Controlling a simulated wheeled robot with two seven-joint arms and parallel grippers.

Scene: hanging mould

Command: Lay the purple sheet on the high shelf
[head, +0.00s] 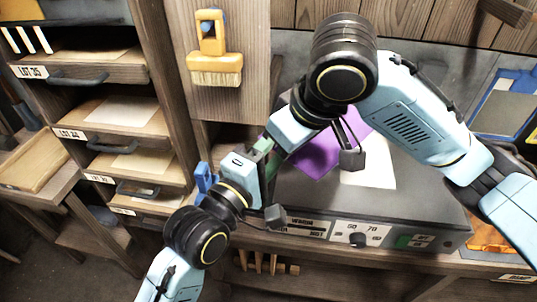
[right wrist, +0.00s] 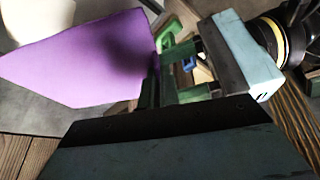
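The purple sheet (head: 318,160) hangs tilted above the grey machine, partly covered by my right arm in the head view. In the right wrist view the purple sheet (right wrist: 85,60) spreads to the left, and its near edge meets a green finger. My right gripper (head: 264,144) appears shut on that edge; its fingertips are partly hidden. My left gripper (right wrist: 172,78) is close beside it, with two green fingers apart and a gap between them. In the head view my left gripper (head: 266,164) points up toward the sheet's edge. Which shelf is the high shelf is unclear; the top left one (head: 85,68) carries a LOT 35 label.
A grey machine (head: 425,215) with a dial stands below the sheet, a white sheet (head: 368,172) on top. Labelled drawers with dark handles (head: 112,147) fill the left. A yellow brush (head: 215,68) hangs on the wooden post. A blue-framed board (head: 500,105) is at the right.

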